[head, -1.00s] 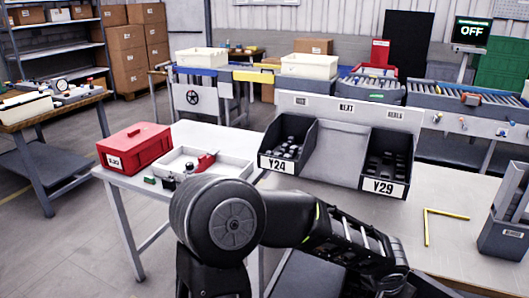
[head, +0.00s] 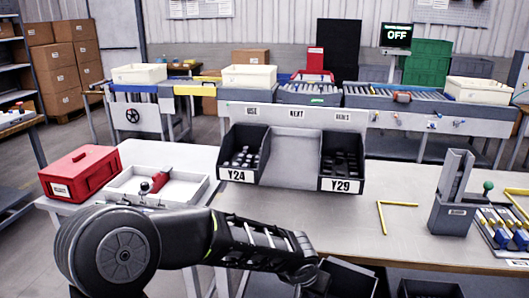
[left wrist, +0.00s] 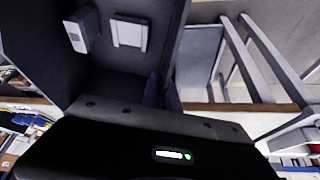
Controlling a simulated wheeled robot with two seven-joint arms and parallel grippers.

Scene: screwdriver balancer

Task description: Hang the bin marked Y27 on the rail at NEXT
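The rail (head: 300,112) carries the labels USE, NEXT and a third one. Bin Y24 (head: 238,175) hangs under USE and bin Y29 (head: 340,185) at the right. The place under NEXT (head: 296,114) is empty between them. My left gripper (head: 312,278) is low at the table's front edge, beside a dark bin (head: 348,279). In the left wrist view the fingers (left wrist: 164,91) are close together at the wall of a dark bin (left wrist: 115,68), seemingly pinching it. No Y27 mark is readable. My right gripper is out of view.
Another dark bin (head: 430,289) shows at the bottom edge. A grey upright holder (head: 453,205), a yellow angle piece (head: 388,217) and a tool tray (head: 500,232) are on the right of the table (head: 320,220). A red box (head: 80,172) and white tray (head: 185,190) are left.

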